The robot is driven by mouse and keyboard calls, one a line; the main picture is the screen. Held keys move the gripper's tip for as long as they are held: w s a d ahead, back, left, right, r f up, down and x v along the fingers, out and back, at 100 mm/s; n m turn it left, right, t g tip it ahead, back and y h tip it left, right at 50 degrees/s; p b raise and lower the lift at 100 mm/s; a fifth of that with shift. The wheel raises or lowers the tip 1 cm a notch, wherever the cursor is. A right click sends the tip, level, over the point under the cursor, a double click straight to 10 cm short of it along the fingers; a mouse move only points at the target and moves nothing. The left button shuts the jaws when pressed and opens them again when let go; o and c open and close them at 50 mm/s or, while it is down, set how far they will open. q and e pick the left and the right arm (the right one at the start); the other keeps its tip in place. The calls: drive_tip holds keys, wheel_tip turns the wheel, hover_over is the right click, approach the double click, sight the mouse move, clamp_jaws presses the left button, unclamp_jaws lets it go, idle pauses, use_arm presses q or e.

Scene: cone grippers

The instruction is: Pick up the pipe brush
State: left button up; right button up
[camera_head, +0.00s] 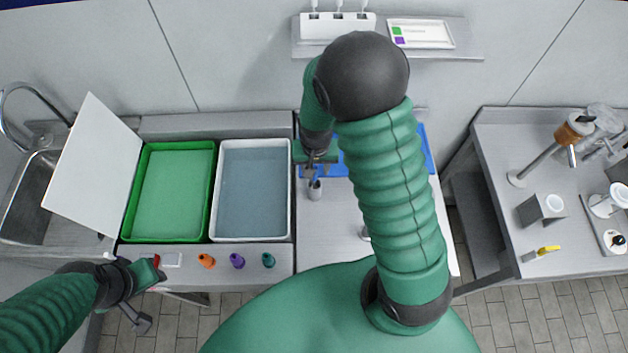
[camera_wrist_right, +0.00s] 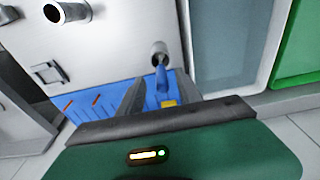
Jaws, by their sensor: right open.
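A blue handle, which looks like the pipe brush (camera_wrist_right: 162,78), stands up from a small grey cup (camera_wrist_right: 158,50) on the white worktop. Its bristles are not visible. In the head view the cup (camera_head: 315,192) stands just below my right gripper (camera_head: 314,172). My right gripper in the wrist view (camera_wrist_right: 160,88) is open, with one finger on each side of the blue handle. I cannot tell whether either finger touches it. My left gripper (camera_head: 152,270) hangs by the counter's front edge at the left, away from the brush; its jaw opening is unclear.
A blue mat or tray (camera_head: 425,150) lies behind my right arm. A white-rimmed bin (camera_head: 217,190) and a green bin (camera_head: 129,195) are left of the cup. Small orange (camera_head: 206,261), purple (camera_head: 237,260) and teal (camera_head: 268,260) items line the front ledge. A right-hand table (camera_head: 490,150) holds lab stands.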

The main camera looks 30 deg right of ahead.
drive_tip(key=shift+w+f, duration=0.1)
drive_tip(key=shift+f, duration=0.3)
drive_tip(key=f+p, duration=0.1)
drive_tip(key=f, duration=0.1)
drive_tip(key=w+f+p, duration=0.1)
drive_tip(key=f, duration=0.1)
drive_tip(key=shift+d, duration=0.15)
drive_tip(key=shift+d+f, duration=0.15)
drive_tip(key=shift+f, duration=0.2)
drive_tip(key=shift+s+r, duration=0.1)
drive_tip(key=c, duration=0.5)
drive_tip(key=shift+a, duration=0.2)
clamp_jaws()
